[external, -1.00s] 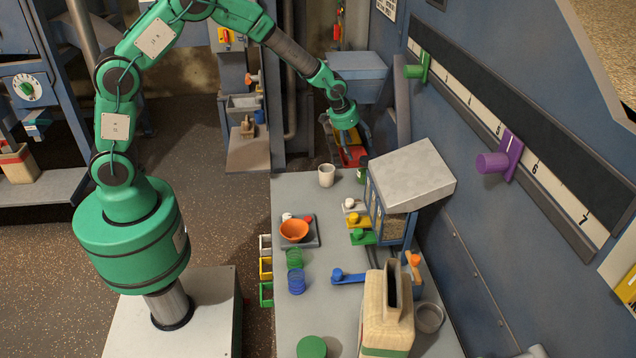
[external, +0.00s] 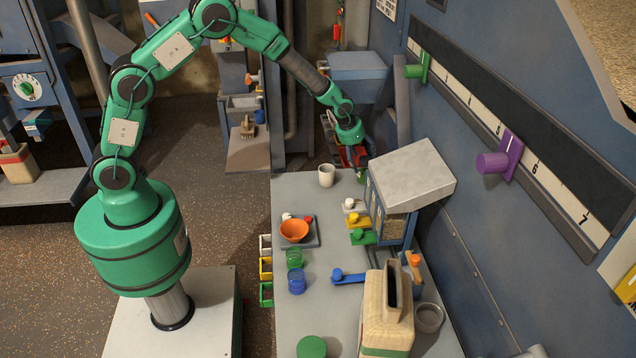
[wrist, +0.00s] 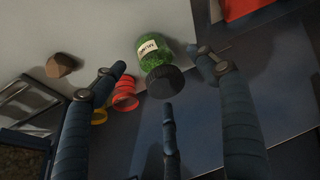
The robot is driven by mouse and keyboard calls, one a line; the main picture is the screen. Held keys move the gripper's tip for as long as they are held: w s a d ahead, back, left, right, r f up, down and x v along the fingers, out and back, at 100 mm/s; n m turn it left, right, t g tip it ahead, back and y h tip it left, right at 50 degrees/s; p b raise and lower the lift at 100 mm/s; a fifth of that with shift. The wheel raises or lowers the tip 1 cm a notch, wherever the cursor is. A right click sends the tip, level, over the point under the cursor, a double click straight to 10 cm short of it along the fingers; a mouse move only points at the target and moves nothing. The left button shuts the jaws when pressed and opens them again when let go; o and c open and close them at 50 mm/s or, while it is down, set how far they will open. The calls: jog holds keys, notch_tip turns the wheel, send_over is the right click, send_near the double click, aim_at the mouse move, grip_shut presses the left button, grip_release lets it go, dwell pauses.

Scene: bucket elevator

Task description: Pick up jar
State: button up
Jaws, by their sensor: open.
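The jar (wrist: 150,50) shows in the wrist view as a green-filled jar with a pale label and a black lid (wrist: 164,80). It stands on the grey table between the spread fingers of my gripper (wrist: 157,62). The fingers are open and hold nothing; whether any touches the jar I cannot tell. In the external view my gripper (external: 355,160) is at the far end of the table, and the jar (external: 361,178) is mostly hidden just below it.
A white cup (external: 327,176) stands left of the jar. An orange bowl (external: 294,230) and a wooden container (external: 388,315) are nearer. The table between bowl and cup is clear.

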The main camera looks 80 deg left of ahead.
aim_at(366, 167)
jog(key=shift+w+f, duration=0.2)
jog(key=shift+f, duration=0.2)
jog(key=shift+b+x, duration=0.85)
jog(key=shift+x, duration=1.75)
jog(key=shift+w+d, duration=0.1)
jog(key=shift+r, duration=0.1)
jog(key=c, duration=1.3)
jog(key=shift+c, duration=0.2)
jog(key=shift+r, duration=0.1)
jog(key=shift+r+p, duration=1.15)
jog(key=shift+r, duration=3.75)
